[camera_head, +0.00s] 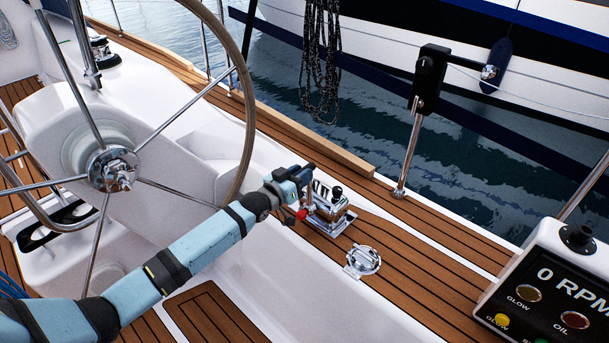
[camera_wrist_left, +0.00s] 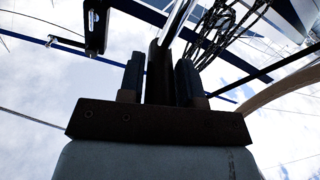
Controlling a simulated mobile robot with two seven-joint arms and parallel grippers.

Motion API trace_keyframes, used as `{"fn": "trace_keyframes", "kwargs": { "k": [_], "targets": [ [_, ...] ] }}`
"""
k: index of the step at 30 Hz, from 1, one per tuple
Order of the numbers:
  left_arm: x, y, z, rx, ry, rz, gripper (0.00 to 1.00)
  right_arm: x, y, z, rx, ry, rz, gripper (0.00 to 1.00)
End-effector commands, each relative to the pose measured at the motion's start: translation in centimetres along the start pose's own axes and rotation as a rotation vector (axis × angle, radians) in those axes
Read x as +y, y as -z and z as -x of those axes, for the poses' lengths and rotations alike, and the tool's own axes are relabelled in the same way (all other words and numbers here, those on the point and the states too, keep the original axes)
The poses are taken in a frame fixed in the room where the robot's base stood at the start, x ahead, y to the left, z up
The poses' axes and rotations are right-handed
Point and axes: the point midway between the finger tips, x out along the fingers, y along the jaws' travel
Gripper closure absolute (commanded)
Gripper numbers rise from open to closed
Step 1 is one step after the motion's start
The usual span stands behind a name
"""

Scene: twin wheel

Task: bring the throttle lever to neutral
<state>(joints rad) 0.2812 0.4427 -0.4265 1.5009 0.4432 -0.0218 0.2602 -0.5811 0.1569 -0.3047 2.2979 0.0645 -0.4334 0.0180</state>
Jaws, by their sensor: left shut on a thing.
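The throttle control (camera_head: 328,212), a chrome unit with a black knob on top and a small red part at its left side, sits on the teak side deck. My left gripper (camera_head: 306,174) is at the upper left of this unit and hides part of it. In the left wrist view a dark upright bar, apparently the throttle lever (camera_wrist_left: 158,75), stands between the two fingers of my left gripper (camera_wrist_left: 160,72), which are shut on it. The lever's exact angle is hard to read behind the gripper. My right gripper is in neither view.
A large steering wheel (camera_head: 248,90) stands left of the throttle, close above my left arm. A round chrome deck fitting (camera_head: 363,261) lies in front of the unit. An instrument panel (camera_head: 560,285) reading 0 RPM is at the right. Water and another boat lie beyond.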

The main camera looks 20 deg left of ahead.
Motion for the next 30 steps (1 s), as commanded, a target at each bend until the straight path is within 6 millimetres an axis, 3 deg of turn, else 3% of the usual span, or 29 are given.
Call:
{"fn": "trace_keyframes", "kwargs": {
  "k": [11, 12, 15, 24, 30],
  "targets": [
    [-0.1, 0.1, 0.0, 0.002, 0.000, 0.004, 1.00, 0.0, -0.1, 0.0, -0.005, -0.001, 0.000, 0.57],
    [-0.1, 0.1, 0.0, 0.002, 0.001, 0.004, 0.64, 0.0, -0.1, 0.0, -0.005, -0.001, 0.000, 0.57],
    [-0.1, 0.1, 0.0, 0.002, 0.000, 0.004, 0.43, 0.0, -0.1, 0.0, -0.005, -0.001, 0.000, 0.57],
    [-0.1, 0.0, 0.2, 0.000, 0.000, 0.005, 0.43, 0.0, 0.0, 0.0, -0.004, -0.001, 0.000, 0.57],
    [-0.1, 0.1, 2.7, -0.002, 0.001, 0.005, 0.43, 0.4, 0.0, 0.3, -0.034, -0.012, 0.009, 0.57]
  ]
}}
